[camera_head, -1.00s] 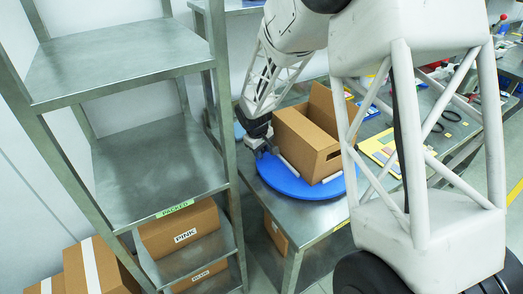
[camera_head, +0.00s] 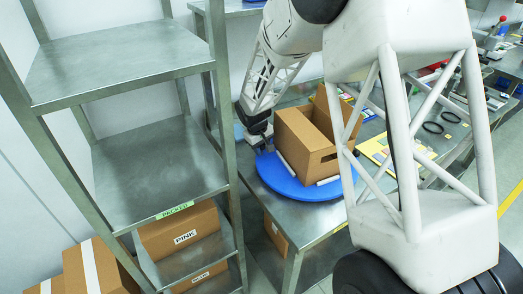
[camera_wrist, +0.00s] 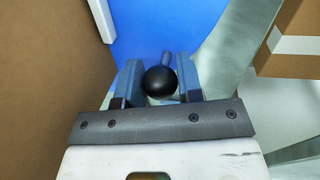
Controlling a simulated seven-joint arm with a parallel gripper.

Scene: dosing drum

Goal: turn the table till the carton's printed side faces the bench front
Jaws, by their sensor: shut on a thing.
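The brown open-topped carton (camera_head: 294,148) stands on the blue round table (camera_head: 285,187), between white strips. A dark slot shows in its right-hand visible side; I make out no print on the sides in view. My gripper (camera_head: 260,143) is at the back-left rim of the table, beside the carton. In the wrist view my gripper (camera_wrist: 160,85) is shut on a round black knob (camera_wrist: 160,82) on a short stem at the table's rim. The carton's wall (camera_wrist: 50,75) rises close on the left there. The carton's far sides are hidden.
A metal rack (camera_head: 155,165) stands close left of the bench (camera_head: 312,230), with boxes on its lower shelf, one marked PINK (camera_head: 182,232). A yellow sheet (camera_head: 380,150) lies right of the table, partly behind my body. Bare bench top shows in front of the table.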

